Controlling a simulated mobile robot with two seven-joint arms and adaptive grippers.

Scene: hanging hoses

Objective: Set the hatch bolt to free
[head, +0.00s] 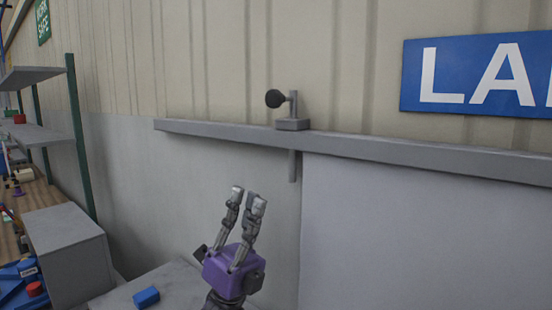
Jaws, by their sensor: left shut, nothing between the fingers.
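The hatch bolt (292,124) sits on a grey horizontal rail (400,148) on the wall. It has a grey block, a short upright post and a round black knob (273,98) that points left. A grey rod (292,166) hangs straight down below the rail, in line with the block. My left gripper (247,196), with a purple body, is below and left of the bolt. Its fingers point up, shut and empty, and appear apart from the bolt. My right gripper is not in view.
A blue sign (478,72) hangs at upper right. Shelves (38,136) and a grey box (68,245) stand at left. A small blue block (146,297) lies on a grey surface at bottom left. The wall around the bolt is clear.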

